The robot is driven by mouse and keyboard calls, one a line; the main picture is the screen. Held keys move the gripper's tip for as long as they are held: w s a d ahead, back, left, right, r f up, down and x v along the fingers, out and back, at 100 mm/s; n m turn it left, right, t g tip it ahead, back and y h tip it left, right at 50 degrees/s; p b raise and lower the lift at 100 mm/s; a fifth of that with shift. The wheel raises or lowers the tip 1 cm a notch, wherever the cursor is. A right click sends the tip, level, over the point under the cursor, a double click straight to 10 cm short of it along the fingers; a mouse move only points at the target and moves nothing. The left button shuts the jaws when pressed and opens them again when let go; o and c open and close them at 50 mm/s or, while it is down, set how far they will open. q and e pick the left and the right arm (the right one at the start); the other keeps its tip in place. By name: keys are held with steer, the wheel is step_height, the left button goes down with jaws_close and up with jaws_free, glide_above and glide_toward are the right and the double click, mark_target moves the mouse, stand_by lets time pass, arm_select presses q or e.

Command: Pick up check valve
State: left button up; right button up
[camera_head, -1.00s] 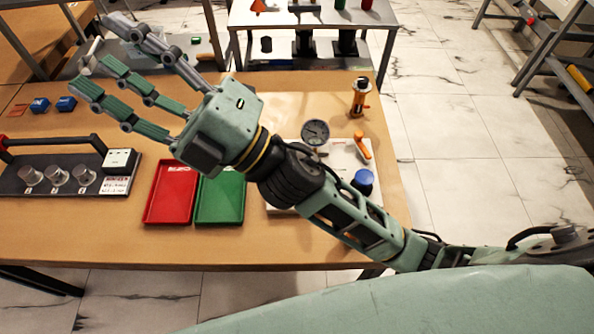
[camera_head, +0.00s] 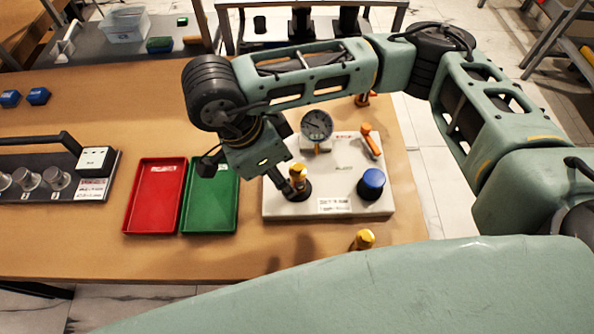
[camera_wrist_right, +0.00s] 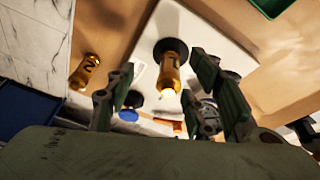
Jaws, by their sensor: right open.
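A brass-coloured valve (camera_head: 299,174) stands upright in a black round socket on the white rig plate (camera_head: 340,196). My right gripper (camera_head: 290,184) points down at it from above, and part of the valve is hidden by the gripper. In the right wrist view the valve (camera_wrist_right: 170,68) shows between the spread fingers of the open gripper (camera_wrist_right: 165,82); contact cannot be told. A second brass valve (camera_head: 363,239) stands on the table in front of the plate and shows at left in the wrist view (camera_wrist_right: 85,72). My left gripper is not in view.
The plate carries a dial gauge (camera_head: 316,125), an orange-handled lever (camera_head: 371,141) and a blue knob (camera_head: 372,183). Another brass and orange part (camera_head: 362,99) stands behind it. A green tray (camera_head: 211,229) and red tray (camera_head: 153,229) lie to the left.

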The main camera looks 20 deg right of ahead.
mark_target(293, 172)
steer(key=shift+w+d+r+t+h, duration=0.2)
steer(key=shift+w+d+h, duration=0.1)
steer(key=shift+w+d, duration=0.25)
steer(key=shift+w+d+r+t+h, duration=0.1)
steer(key=shift+w+d+t+h, duration=0.15)
steer(key=shift+d, duration=0.35)
steer(key=shift+x, duration=1.15)
steer(key=x, duration=0.4)
steer(key=shift+s+a+f+p, duration=0.15)
steer(key=shift+s+a+p, duration=0.05)
steer(key=shift+a+p, duration=0.2)
steer(key=shift+w+d+f, duration=0.1)
steer(key=shift+d+f, duration=0.15)
steer(key=shift+f, duration=0.3)
steer(key=shift+c, duration=0.2)
jaws_close()
